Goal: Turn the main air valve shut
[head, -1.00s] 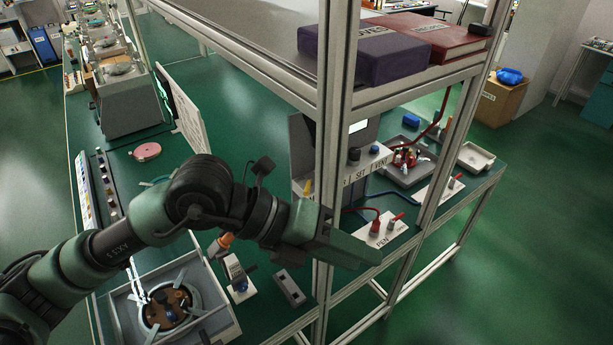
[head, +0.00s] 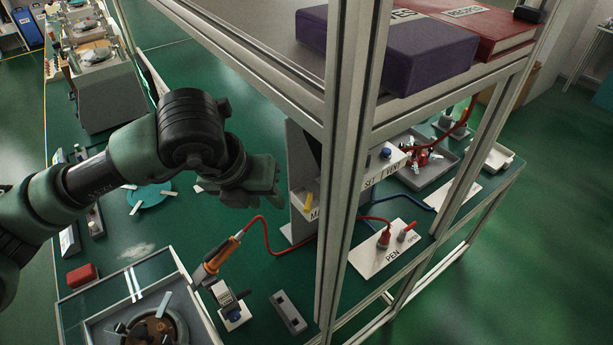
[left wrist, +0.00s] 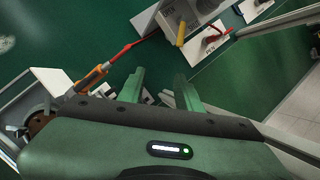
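A yellow handle (head: 309,201) sits low on the front of a grey box behind the near frame post, beside a label partly hidden that starts with "M". It also shows in the left wrist view (left wrist: 181,34), beyond my fingertips. My left gripper (head: 272,183) hangs in front of the box, a little left of the yellow handle and apart from it. In the left wrist view my left gripper (left wrist: 160,80) has its two fingers spread with nothing between them. My right gripper is not in view.
A metal frame post (head: 350,150) stands right of my gripper, under a shelf with a purple box (head: 405,45) and a red book (head: 485,25). A white "PEN" plate (head: 375,262) carries a red lever (head: 406,232).

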